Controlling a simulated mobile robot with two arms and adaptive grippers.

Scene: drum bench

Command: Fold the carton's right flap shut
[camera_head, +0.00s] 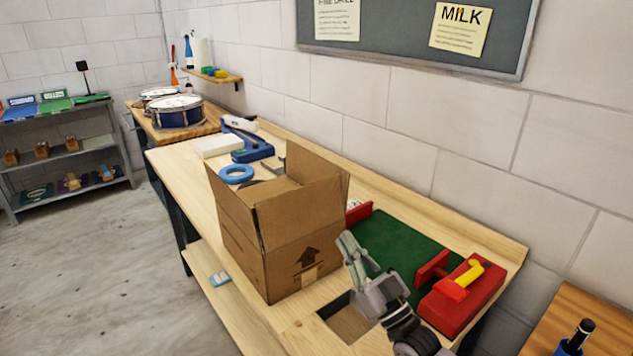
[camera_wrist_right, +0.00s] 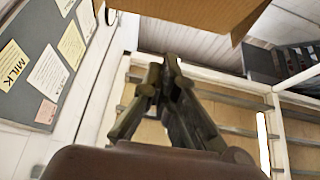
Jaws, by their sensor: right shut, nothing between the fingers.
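The brown cardboard carton (camera_head: 290,268) stands upright on the wooden workbench, with a printed arrow on its right face. Its top is open. The right flap (camera_head: 303,213) stands up along the top of that face, and another flap (camera_head: 315,166) stands up at the back. My right gripper (camera_head: 346,241) is shut and empty, just right of the carton near the height of the flap's lower part; I cannot tell whether it touches. In the right wrist view its fingers (camera_wrist_right: 163,72) point up towards a cardboard panel (camera_wrist_right: 195,12) of the carton. My left gripper is out of view.
A red block with a yellow handle (camera_head: 462,296) stands right of my right gripper, on or beside a green mat (camera_head: 405,237). A square opening (camera_head: 345,319) lies in the bench before the carton.

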